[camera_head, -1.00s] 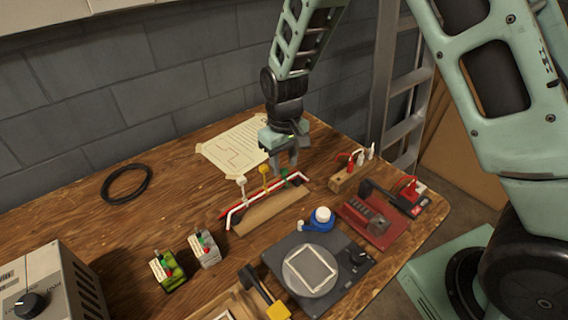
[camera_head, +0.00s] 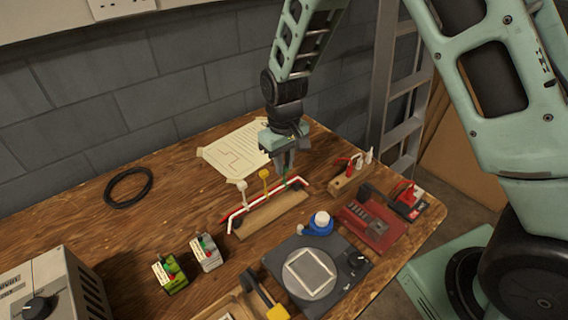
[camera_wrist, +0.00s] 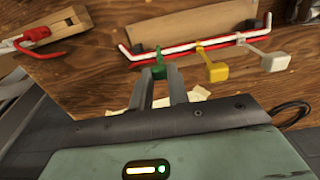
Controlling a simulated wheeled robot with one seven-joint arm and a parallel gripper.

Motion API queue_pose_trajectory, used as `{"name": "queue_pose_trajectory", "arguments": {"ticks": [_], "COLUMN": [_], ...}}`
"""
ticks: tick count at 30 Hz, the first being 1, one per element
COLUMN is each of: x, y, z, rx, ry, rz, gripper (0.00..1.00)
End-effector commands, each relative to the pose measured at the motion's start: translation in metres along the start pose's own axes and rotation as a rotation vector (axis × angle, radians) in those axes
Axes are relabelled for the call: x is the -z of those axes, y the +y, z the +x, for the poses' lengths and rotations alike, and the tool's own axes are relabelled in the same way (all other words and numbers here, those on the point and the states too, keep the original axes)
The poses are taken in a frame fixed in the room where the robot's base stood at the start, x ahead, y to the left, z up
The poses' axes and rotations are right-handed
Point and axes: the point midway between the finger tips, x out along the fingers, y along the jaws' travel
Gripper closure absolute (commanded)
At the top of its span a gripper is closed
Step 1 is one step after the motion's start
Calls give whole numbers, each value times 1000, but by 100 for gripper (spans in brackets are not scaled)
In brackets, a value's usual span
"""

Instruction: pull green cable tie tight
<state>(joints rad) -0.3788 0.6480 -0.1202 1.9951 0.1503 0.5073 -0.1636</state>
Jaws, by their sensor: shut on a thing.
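The green cable tie (camera_wrist: 158,66) sits around the red and white cables at one end of the bundle. My gripper (camera_wrist: 160,76) is shut on its green tail, just beside the bundle; in the head view my gripper (camera_head: 286,176) hides most of the tie. The yellow cable tie (camera_wrist: 215,70) and the white cable tie (camera_wrist: 270,60) stand along the same bundle, each with a flat tab; they also show in the head view. The red and white cables (camera_wrist: 190,46) lie along a wooden block (camera_head: 270,214).
A dark scale (camera_head: 345,262) is in front. A paper sheet (camera_head: 225,155) and black cable coil (camera_head: 128,187) lie behind and left.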

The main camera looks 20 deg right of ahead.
Motion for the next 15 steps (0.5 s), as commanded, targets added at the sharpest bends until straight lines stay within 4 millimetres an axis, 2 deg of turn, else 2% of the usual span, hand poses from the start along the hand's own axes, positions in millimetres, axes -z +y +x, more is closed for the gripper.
{"name": "queue_pose_trajectory", "arguments": {"ticks": [1, 3, 13, 14, 15], "x": [1, 0, 0, 0, 1], "y": [0, 0, 0, 0, 0], "z": [-15, -23, -23, -23, -23], "rx": [0, 0, 0, 0, 0], "ry": [2, 2, 2, 2, 2], "rz": [1, 2, 1, 1, 1], "gripper": [100, 100, 100, 78, 66]}}
